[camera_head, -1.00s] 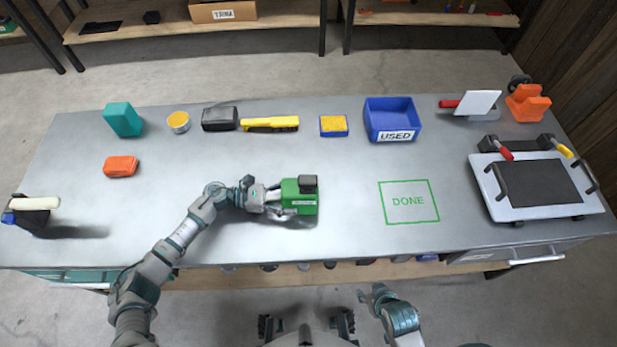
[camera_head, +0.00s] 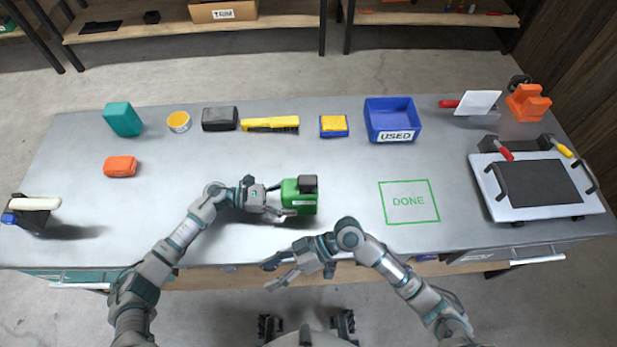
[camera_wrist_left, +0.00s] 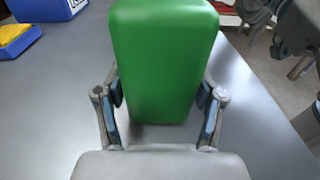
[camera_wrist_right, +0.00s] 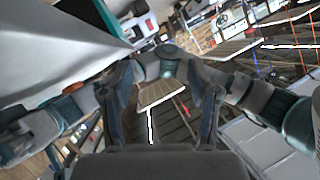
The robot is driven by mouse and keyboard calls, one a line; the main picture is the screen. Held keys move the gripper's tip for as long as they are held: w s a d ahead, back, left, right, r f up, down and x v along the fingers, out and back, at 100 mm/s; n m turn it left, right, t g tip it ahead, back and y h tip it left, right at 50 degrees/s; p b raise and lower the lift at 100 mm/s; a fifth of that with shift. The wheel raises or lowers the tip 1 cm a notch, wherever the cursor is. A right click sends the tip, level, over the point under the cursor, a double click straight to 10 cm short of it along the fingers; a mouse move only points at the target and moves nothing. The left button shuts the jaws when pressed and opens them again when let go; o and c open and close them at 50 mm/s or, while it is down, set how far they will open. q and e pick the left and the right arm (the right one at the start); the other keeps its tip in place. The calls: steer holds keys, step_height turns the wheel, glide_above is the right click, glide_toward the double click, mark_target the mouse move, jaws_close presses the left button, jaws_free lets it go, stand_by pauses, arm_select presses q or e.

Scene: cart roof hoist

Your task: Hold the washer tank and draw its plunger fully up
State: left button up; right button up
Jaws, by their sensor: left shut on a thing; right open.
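The washer tank (camera_head: 297,196) is a green block standing on the grey bench, with a dark cap (camera_head: 308,184) on top that looks like the plunger's handle. My left gripper (camera_head: 284,201) is shut on the tank from its left side. In the left wrist view the green tank (camera_wrist_left: 165,60) sits between both fingers. The cap is out of that view. My right gripper (camera_head: 270,275) is open and empty, at the bench's front edge, below and in front of the tank. In the right wrist view its fingers (camera_wrist_right: 163,90) are apart with nothing between them.
A green DONE square (camera_head: 409,202) is bare on the bench, right of the tank. A blue USED bin (camera_head: 392,122), a sponge (camera_head: 333,126) and a yellow brush (camera_head: 270,124) stand along the back. A tray (camera_head: 540,187) lies at the right.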

steer(key=w+d+r+n+h, duration=0.2)
steer(key=w+d+r+h, duration=0.35)
steer(key=w, duration=0.45)
steer(key=t+h, duration=0.3)
steer(key=t, duration=0.2)
glide_toward(311, 178)
steer(key=f, duration=0.1)
steer(key=shift+m, duration=0.4)
steer(key=shift+x, duration=4.2)
steer(key=shift+a, duration=0.2)
steer(key=c, duration=1)
